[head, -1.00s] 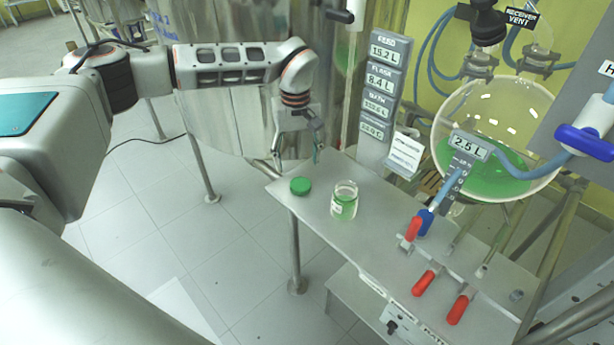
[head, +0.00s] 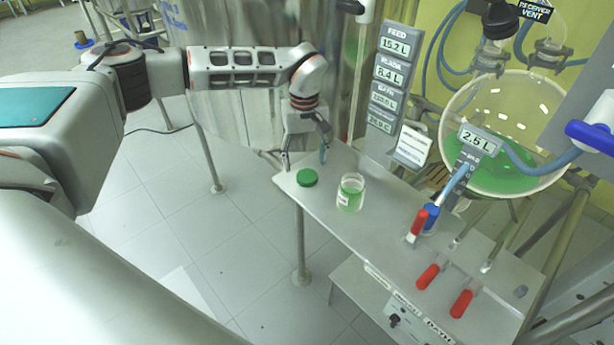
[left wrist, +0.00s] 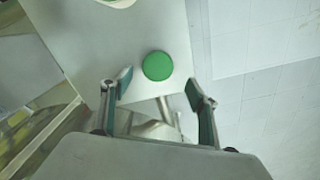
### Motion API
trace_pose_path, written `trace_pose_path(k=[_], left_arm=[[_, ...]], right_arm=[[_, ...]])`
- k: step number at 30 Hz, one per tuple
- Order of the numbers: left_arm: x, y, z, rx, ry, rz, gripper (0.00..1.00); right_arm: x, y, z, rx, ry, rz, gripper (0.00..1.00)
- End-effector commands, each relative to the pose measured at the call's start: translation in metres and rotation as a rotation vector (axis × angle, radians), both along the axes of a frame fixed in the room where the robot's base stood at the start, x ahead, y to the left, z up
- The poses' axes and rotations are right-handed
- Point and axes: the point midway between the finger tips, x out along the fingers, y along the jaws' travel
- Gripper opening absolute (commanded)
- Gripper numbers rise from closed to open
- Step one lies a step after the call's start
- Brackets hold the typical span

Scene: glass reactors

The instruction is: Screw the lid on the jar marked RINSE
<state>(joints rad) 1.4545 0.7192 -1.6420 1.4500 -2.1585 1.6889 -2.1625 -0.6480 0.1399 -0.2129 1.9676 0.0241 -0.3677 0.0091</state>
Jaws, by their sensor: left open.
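A green round lid (head: 307,177) lies flat on the grey bench (head: 330,225) near its left corner. An open glass jar (head: 350,193) with green liquid and a white label stands to the right of the lid; the label is too small to read. My left gripper (head: 305,158) is open and empty above the bench's back left corner, behind the lid in the head view. In the left wrist view the lid (left wrist: 157,66) lies ahead of and between the open fingers (left wrist: 157,92), apart from them. Only the jar's rim (left wrist: 116,2) shows there, at the top edge. My right gripper is not in view.
Red and blue valve handles (head: 418,222) stand to the right of the jar. A display column (head: 388,90) and a glass flask (head: 505,135) of green liquid are behind the bench. A steel vessel (head: 235,115) is behind my left arm. Open floor lies left of the bench.

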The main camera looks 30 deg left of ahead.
Motion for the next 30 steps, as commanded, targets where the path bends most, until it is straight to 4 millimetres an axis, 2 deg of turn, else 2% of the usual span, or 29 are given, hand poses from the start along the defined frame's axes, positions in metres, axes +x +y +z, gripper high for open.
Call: trace_pose_path(k=[9,13,22,23,26,27,30], left_arm=[[0.000,-0.007,-0.043,0.000,0.003,-0.001,0.60],[0.000,-0.007,-0.049,-0.001,0.002,-0.001,0.60],[0.000,-0.007,-0.049,0.000,0.001,-0.001,0.60],[0.000,-0.007,-0.049,0.000,0.001,-0.001,0.57],[0.000,-0.007,-0.049,0.000,0.001,-0.001,0.34],[0.000,-0.007,-0.049,0.000,0.001,-0.001,0.31],[0.000,-0.007,-0.049,0.000,0.001,-0.001,0.31]], right_arm=[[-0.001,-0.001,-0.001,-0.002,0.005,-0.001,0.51],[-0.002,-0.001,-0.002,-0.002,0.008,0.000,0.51],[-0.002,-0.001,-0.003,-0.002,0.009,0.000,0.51],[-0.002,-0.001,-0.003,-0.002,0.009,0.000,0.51],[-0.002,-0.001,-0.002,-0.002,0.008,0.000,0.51],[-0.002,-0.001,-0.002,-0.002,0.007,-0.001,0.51],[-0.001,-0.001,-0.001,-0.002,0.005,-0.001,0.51]])
